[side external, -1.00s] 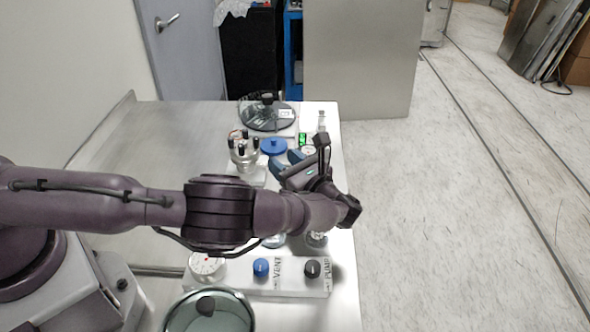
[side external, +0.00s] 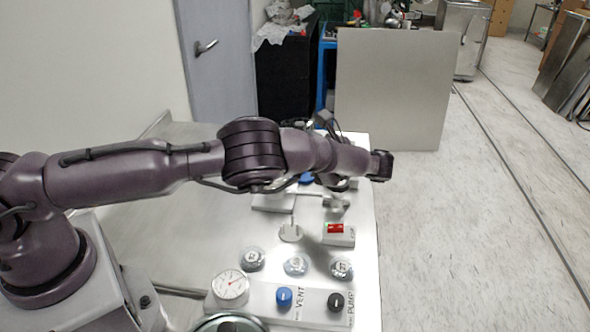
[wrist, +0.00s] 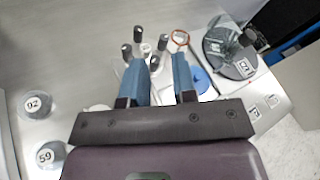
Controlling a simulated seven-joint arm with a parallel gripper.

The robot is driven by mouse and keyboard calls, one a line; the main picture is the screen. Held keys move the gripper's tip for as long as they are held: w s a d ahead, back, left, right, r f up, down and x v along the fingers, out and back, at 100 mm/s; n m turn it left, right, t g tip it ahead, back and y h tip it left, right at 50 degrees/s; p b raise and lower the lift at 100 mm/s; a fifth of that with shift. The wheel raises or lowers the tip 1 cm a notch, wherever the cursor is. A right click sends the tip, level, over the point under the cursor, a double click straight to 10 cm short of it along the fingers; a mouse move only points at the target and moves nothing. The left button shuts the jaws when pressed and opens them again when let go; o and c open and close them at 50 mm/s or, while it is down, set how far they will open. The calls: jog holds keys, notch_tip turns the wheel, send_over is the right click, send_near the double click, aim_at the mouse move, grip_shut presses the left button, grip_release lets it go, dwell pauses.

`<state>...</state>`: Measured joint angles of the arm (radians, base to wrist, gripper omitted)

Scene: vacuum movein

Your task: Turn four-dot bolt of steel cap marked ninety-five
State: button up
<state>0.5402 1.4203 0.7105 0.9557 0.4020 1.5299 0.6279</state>
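My gripper (wrist: 166,72) is open, with its two blue fingers apart and no object clearly held between them. In the wrist view, several dark-topped bolts (wrist: 138,33) stand on a pale metal piece just beyond the fingers, and one dark top (wrist: 155,62) is close to the left finger. Their dot marks are too small to read. Round caps with number labels sit at the left, one upper (wrist: 33,103) and one lower (wrist: 45,156). I cannot surely read ninety-five on any cap. In the side view my arm hides the bolts and the fingertips.
Beyond the fingers are a red ring (wrist: 180,38), a blue round part (wrist: 203,80) and a dark disc (wrist: 230,48).

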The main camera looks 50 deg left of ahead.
jog(key=w+a+r+n+h, duration=0.15)
jog(key=r+n+h, duration=0.35)
jog(key=n, duration=1.2)
jog(key=w+a+r+n+h, duration=0.1)
jog(key=a+r+n+h, duration=0.35)
jog(key=n, duration=1.15)
jog(key=s+f+n, duration=0.1)
jog(key=f+n, duration=0.1)
jog(key=f, duration=0.2)
jog(key=s+f+n+h, duration=0.1)
jog(key=f+n, duration=0.1)
jog(key=f, duration=0.3)
jog(key=s+d+f+n+h, duration=0.1)
jog(key=f+n, duration=0.1)
jog(key=f, duration=0.2)
jog(key=shift+s+f+n, duration=0.25)
jog(key=shift+s+n, duration=0.1)
jog(key=shift+n, duration=0.05)
